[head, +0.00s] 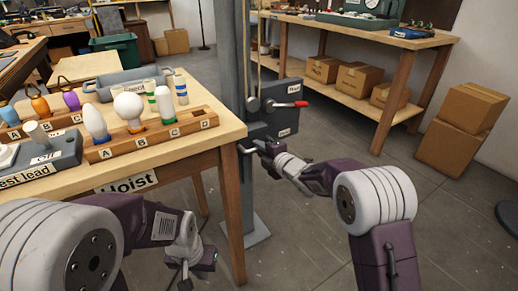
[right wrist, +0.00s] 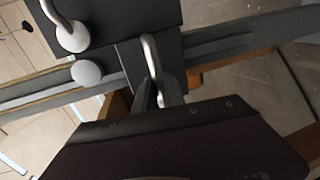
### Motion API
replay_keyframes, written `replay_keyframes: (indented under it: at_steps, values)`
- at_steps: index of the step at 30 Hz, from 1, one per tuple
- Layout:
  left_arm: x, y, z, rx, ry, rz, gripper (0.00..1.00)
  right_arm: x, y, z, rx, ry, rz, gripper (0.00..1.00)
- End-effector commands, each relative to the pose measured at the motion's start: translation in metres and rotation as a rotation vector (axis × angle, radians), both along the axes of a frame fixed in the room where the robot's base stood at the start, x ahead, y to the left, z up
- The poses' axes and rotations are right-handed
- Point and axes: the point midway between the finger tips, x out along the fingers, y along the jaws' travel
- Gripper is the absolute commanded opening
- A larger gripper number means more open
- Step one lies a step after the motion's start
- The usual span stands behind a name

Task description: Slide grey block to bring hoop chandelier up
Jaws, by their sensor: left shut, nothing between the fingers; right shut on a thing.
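The dark grey block (head: 276,121) is on the grey upright post, low beside the bench's right corner, with a small label on its face. A pale metal bar handle (head: 246,149) sticks out at its lower left. My right gripper (head: 264,148) is shut on this handle; in the right wrist view the curved handle (right wrist: 151,58) runs down between the fingers, which are partly hidden by the gripper body. My left gripper (head: 205,262) is shut and empty, low in front of the bench. The hoop chandelier is not in view.
A red-tipped lever (head: 291,104) and a round wheel sit at the block's top. The grey post (head: 231,60) stands close to the wooden bench (head: 225,125), which bears a bulb rack (head: 150,136). Cardboard boxes (head: 460,125) stand at right. Floor between is clear.

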Motion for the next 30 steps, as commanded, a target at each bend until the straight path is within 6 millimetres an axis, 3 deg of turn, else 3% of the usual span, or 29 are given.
replay_keyframes:
  at_steps: [4, 5, 6, 7, 19, 30]
  values:
    - [0.0, 0.0, 0.0, 0.0, 0.0, 0.0, 0.0, 0.001, -0.003, -0.003, -0.003, 0.007, -0.007, 0.0]
    - [0.0, 0.0, 0.0, 0.0, 0.0, 0.0, 0.0, 0.001, -0.003, -0.003, -0.003, 0.007, -0.007, 0.2]
    - [0.0, 0.0, 0.0, 0.0, 0.0, 0.0, 0.0, 0.001, -0.003, -0.003, -0.003, 0.007, -0.007, 0.31]
    - [0.0, 0.0, 0.0, 0.0, 0.0, 0.0, 0.0, 0.001, -0.003, -0.003, -0.003, 0.007, -0.007, 0.36]
    - [0.0, 0.0, 0.004, 0.0, 0.0, 0.0, 0.0, -0.006, -0.006, 0.0, -0.003, 0.006, -0.003, 0.36]
    - [0.0, 0.0, 0.024, 0.0, 0.0, 0.0, 0.0, -0.058, -0.045, 0.015, -0.004, 0.007, -0.005, 0.36]
